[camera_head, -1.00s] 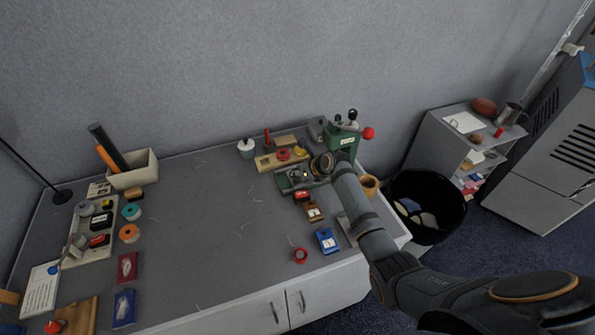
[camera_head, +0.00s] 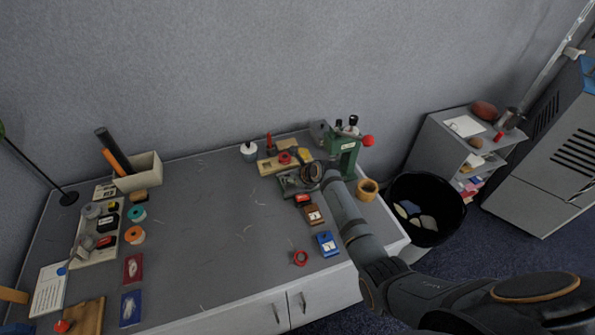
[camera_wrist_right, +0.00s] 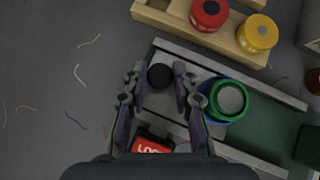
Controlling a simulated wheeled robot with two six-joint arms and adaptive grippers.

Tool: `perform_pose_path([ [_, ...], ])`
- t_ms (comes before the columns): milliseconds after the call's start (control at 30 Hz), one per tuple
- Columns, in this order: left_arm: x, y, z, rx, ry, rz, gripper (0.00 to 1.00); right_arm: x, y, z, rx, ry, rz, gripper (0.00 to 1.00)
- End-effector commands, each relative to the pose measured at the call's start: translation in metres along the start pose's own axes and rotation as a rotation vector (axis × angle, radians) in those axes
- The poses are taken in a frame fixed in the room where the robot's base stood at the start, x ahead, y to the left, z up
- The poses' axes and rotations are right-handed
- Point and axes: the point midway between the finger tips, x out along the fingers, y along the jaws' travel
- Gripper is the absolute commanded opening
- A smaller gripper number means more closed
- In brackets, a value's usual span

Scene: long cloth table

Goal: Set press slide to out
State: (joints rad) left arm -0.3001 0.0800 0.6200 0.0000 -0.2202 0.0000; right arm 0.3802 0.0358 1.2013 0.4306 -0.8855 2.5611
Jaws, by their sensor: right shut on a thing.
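The green press (camera_head: 345,146) with a red ball handle stands at the back right of the table. Its grey slide (camera_head: 289,183) lies low in front of it, to the left. In the right wrist view the slide rail (camera_wrist_right: 260,77) carries a round black knob (camera_wrist_right: 160,77) and a green-and-blue round die with a grey top (camera_wrist_right: 229,99). My right gripper (camera_head: 311,172) is over the slide; in the wrist view its fingers (camera_wrist_right: 160,72) stand on both sides of the knob, shut on it. The hand partly hides the slide in the head view. My left gripper is out of view.
A wooden tray (camera_head: 268,168) with red and yellow round pieces lies behind the slide. A red-labelled block (camera_wrist_right: 153,144) sits just in front. A tan bowl (camera_head: 367,189), brown and blue stamps (camera_head: 327,243) are near my arm.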

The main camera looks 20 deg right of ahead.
Motion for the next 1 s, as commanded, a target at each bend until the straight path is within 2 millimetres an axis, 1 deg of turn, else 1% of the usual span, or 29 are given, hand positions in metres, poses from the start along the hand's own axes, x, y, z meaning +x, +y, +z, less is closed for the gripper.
perform_pose_path([
  [33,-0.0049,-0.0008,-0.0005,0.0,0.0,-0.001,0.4,-0.0008,0.0044,0.002,0.002,0.002,0.004,0.0],
  [267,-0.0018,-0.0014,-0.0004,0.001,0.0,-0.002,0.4,0.0015,0.0052,0.0005,0.003,0.0,0.005,0.0],
  [300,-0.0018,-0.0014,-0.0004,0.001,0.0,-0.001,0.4,0.0015,0.0053,0.0004,0.003,0.0,0.006,0.32],
  [333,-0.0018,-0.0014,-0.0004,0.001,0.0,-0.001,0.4,0.0015,0.0053,0.0004,0.003,0.0,0.006,0.35],
  [867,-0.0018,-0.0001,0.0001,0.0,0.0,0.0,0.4,0.0009,0.0038,0.0008,0.001,0.0,0.003,0.35],
  [1000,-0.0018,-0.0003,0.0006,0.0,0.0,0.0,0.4,-0.0065,0.003,0.0004,0.0,-0.001,0.001,0.35],
])
